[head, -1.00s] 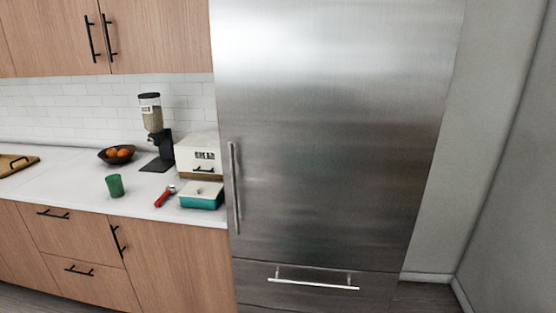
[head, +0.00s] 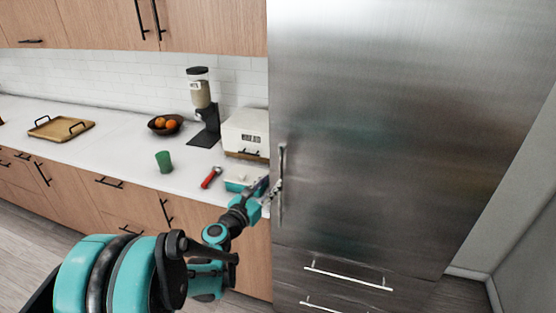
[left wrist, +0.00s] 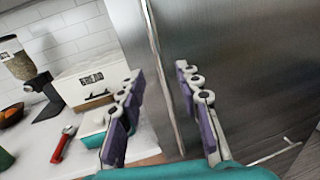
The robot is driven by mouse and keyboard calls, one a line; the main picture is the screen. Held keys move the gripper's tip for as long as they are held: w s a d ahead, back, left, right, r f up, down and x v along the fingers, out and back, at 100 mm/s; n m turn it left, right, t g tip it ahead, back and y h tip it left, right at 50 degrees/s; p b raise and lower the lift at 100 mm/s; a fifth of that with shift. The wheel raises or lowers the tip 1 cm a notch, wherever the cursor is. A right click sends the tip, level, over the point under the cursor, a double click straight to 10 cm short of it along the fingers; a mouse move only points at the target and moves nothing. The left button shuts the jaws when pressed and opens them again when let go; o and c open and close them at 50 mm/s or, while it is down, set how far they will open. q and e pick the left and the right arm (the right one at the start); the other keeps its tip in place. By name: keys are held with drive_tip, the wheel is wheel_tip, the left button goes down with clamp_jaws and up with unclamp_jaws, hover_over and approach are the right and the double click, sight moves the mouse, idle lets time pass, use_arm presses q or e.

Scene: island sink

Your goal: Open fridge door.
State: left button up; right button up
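The fridge door (head: 370,150) is a tall brushed-steel panel and is shut. Its vertical handle (head: 282,185) runs along the door's left edge. My left gripper (head: 272,188) is up close to the lower half of the handle. In the left wrist view my left gripper (left wrist: 165,120) is open, with its two purple-padded fingers apart. The handle (left wrist: 157,55) shows there as a slanted bar beyond the fingertips, between the two fingers in the picture. I cannot tell whether it touches them. My right gripper is in neither view.
Steel drawers with horizontal handles (head: 348,279) lie below the door. On the counter (head: 110,150) to the left are a white box appliance (head: 246,130), a teal dish (head: 236,186), a red-handled tool (head: 211,177), a green cup (head: 164,162) and a fruit bowl (head: 158,126).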

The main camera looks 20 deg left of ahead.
use_arm(q)
drive_tip(key=b+x, duration=0.1)
drive_tip(key=x, duration=0.6)
drive_tip(key=shift+w, duration=0.4)
drive_tip(key=shift+r, duration=0.1)
drive_tip(key=shift+c, duration=0.2)
clamp_jaws()
